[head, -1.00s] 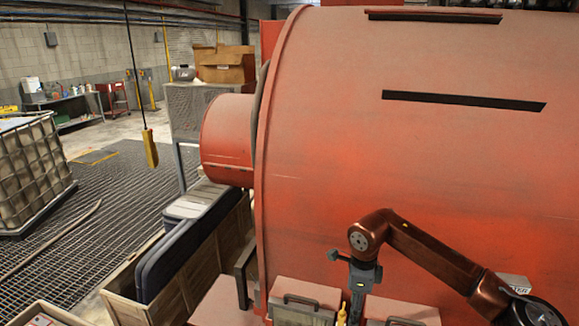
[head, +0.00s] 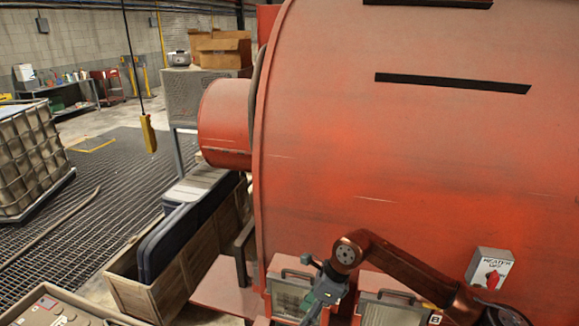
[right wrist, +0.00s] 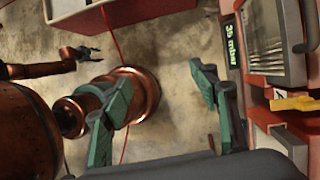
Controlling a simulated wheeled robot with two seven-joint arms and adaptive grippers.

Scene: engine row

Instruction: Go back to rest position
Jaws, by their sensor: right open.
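My right arm comes in from the lower right of the head view, in front of the large red drum. Its teal gripper (head: 318,292) is near the small windowed boxes at the drum's foot. In the right wrist view the two teal fingers (right wrist: 165,105) are spread wide with nothing between them. A dark gripper (right wrist: 88,54) on a copper arm, which looks like my left one, shows small at the upper left of that view. Its jaw state is too small to tell. The left arm is outside the head view.
The red drum (head: 400,150) fills the right side. A heater switch box (head: 490,268) is on it at lower right. A windowed box (head: 292,294) stands below. A wooden crate (head: 190,268) holds dark panels. A yellow pendant (head: 148,133) hangs at left; gridded floor lies beyond.

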